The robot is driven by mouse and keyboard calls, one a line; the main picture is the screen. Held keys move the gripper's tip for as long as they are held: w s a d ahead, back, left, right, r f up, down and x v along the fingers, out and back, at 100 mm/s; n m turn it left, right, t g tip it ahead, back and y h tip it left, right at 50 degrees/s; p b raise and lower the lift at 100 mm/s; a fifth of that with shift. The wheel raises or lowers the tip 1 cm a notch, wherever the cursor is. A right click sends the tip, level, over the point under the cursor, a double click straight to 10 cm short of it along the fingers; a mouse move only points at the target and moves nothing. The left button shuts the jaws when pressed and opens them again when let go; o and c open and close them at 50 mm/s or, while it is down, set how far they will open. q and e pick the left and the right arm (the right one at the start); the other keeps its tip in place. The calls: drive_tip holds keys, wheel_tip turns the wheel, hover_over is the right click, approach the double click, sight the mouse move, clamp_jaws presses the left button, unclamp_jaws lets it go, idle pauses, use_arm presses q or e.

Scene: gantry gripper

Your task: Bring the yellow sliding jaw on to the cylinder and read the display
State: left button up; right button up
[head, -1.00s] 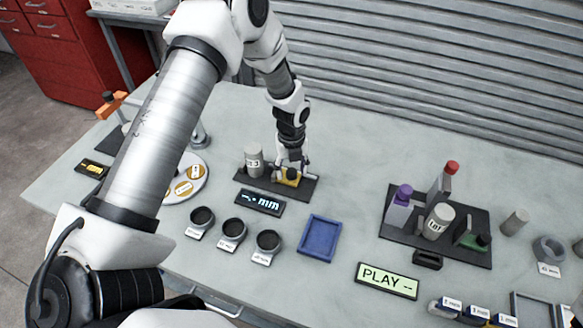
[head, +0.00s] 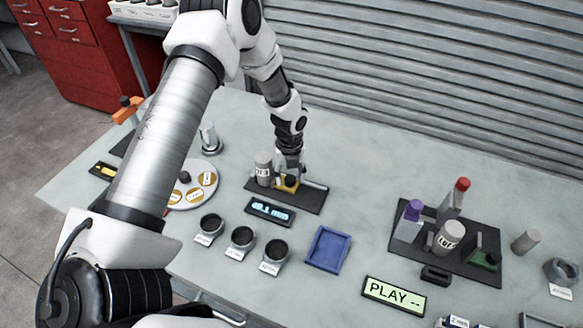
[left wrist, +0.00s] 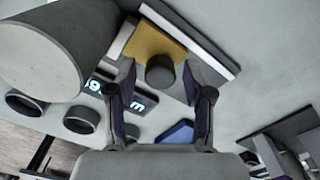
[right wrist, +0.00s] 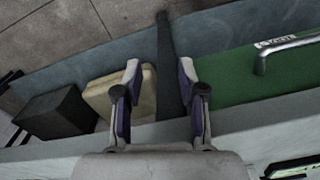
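The grey cylinder (head: 263,165) stands upright on the dark gauge base (head: 311,199). The yellow sliding jaw (head: 286,185) is right beside it on its right; contact is hard to tell. The display (head: 270,212) in front shows lit blue digits ending in "mm", too blurred to read surely. My left gripper (head: 288,172) is over the jaw. In the left wrist view its fingers (left wrist: 159,85) stand apart on either side of the jaw's dark knob (left wrist: 160,72), with visible gaps. The cylinder (left wrist: 50,50) looms at upper left there. My right gripper (right wrist: 160,90) is open and empty.
Three dark cups (head: 242,238) and a blue tray (head: 328,249) lie in front of the gauge. A round white dish (head: 190,190) is on its left.

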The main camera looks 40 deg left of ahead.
sight(290, 177)
use_arm(q)
wheel_tip(290, 177, up, 12)
idle(0.6)
idle(0.8)
